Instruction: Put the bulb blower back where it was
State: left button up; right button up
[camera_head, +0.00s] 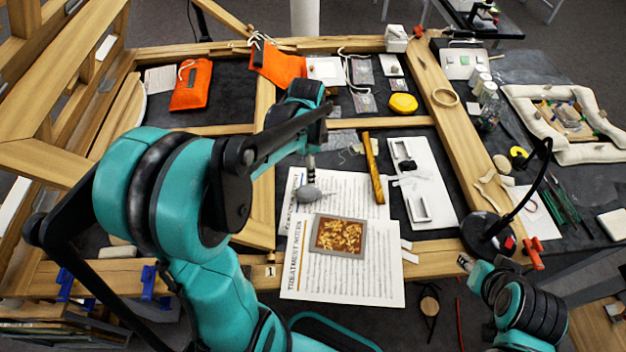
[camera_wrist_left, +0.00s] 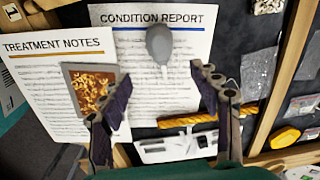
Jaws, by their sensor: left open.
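The grey bulb blower (camera_head: 308,194) lies on the condition report sheet (camera_head: 350,190), near its title edge; in the left wrist view the blower (camera_wrist_left: 159,43) shows whole, beyond the fingertips. My left gripper (camera_head: 311,163) hangs just above it in the head view, partly hidden by my own arm. In the left wrist view this gripper (camera_wrist_left: 163,80) is open, its fingers spread apart with nothing between them. My right gripper (camera_head: 466,263) is at the lower right, small, near the black lamp base; its jaw state is unclear.
A gilt fragment (camera_head: 338,236) lies on the treatment notes (camera_head: 310,275). A yellow-brown stick (camera_head: 373,170) and a white tray (camera_head: 423,180) lie right of the blower. A black lamp (camera_head: 487,232) stands near my right gripper. Wooden frame bars (camera_head: 445,125) surround the dark work surface.

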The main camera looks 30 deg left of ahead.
pick_arm(q)
jog(key=s+d+r+n+t, duration=0.6)
jog(key=s+d+n, duration=0.3)
jog(key=s+n, duration=0.2)
jog(key=shift+s+r+t, duration=0.15)
jog(key=shift+r+t, duration=0.05)
jog(key=shift+t, duration=0.2)
jog(key=shift+d, duration=0.1)
notch_tip(320, 180, down, 5)
jog(key=b, duration=0.5)
